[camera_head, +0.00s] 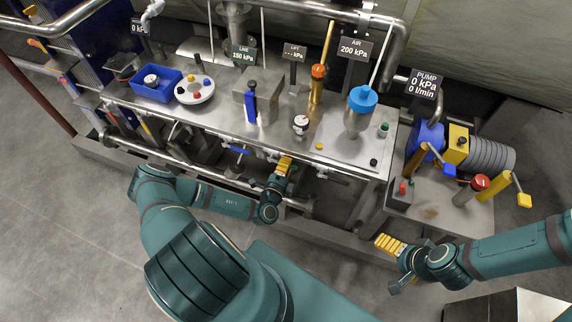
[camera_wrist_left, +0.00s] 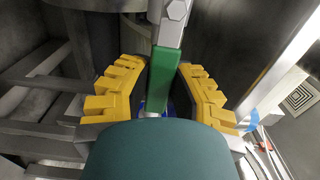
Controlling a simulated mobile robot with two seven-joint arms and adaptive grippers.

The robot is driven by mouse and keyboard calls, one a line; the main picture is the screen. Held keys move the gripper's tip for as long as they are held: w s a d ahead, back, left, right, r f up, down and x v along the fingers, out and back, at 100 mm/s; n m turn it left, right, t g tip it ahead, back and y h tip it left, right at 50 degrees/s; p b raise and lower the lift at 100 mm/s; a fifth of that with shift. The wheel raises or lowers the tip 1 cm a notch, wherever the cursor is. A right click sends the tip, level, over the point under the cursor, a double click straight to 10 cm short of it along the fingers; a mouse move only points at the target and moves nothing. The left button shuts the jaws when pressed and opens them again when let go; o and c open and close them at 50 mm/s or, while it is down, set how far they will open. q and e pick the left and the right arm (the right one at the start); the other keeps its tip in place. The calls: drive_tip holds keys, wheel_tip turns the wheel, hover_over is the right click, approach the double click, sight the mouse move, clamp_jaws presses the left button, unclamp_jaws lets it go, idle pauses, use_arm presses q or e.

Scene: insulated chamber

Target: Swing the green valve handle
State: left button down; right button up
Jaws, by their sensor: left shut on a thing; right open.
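The green valve handle (camera_wrist_left: 165,72) shows in the left wrist view, hanging from a grey metal hex fitting (camera_wrist_left: 174,12). My left gripper (camera_wrist_left: 157,95) is shut on the green handle, with one yellow finger pad on each side of it. In the head view my left gripper (camera_head: 284,166) is at the front edge of the steel bench, and the green handle is hidden there. My right gripper (camera_head: 389,243) is open and empty, low in front of the pump stand.
The steel bench (camera_head: 225,112) carries a blue bin (camera_head: 156,85), a white round dish (camera_head: 195,90) and gauge signs. A pipe rail runs along its front. The pump (camera_head: 430,137) stands at the right. Grey floor (camera_head: 70,235) is clear at the left.

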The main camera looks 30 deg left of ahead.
use_arm(q)
drive_tip(key=shift+r, duration=0.1)
idle(0.4)
drive_tip(key=c, duration=0.8)
unclamp_jaws()
drive_tip(key=v, duration=1.2)
drive_tip(key=shift+d, duration=0.1)
